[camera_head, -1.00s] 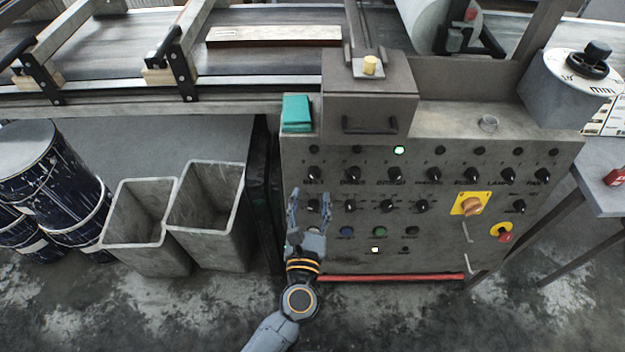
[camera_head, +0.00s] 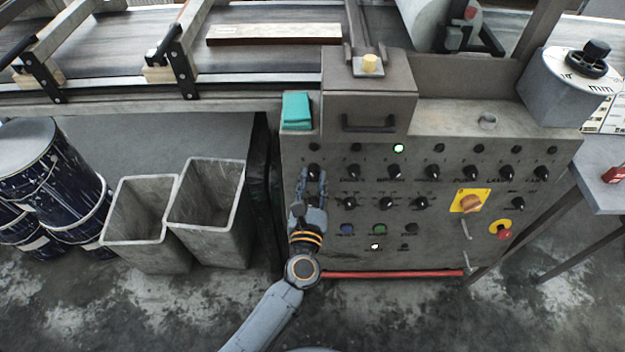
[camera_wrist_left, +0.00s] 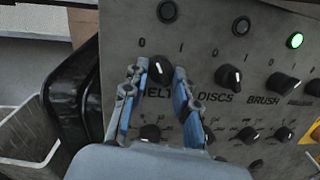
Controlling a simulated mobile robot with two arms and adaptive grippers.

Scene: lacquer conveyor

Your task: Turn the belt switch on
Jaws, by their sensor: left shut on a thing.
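The belt switch is a black rotary knob (camera_wrist_left: 160,69) at the left end of the panel's top knob row. It also shows in the head view (camera_head: 314,171). Its label is partly covered, with "ELT" readable in the wrist view. My left gripper (camera_head: 313,180) reaches up to it, with one blue-grey finger on each side. In the wrist view the left gripper (camera_wrist_left: 160,76) is shut on the knob. The round lamp (camera_wrist_left: 167,11) above the knob is dark. The knob's exact turn is hard to tell. My right gripper is not in view.
The control panel (camera_head: 290,210) carries several other knobs close to the right, including the discs knob (camera_wrist_left: 231,78). A green lamp (camera_head: 398,148) is lit above the brush knob. A yellow-plated switch (camera_head: 470,202) and red stop button (camera_head: 504,234) sit right. Two grey bins (camera_head: 205,215) stand left.

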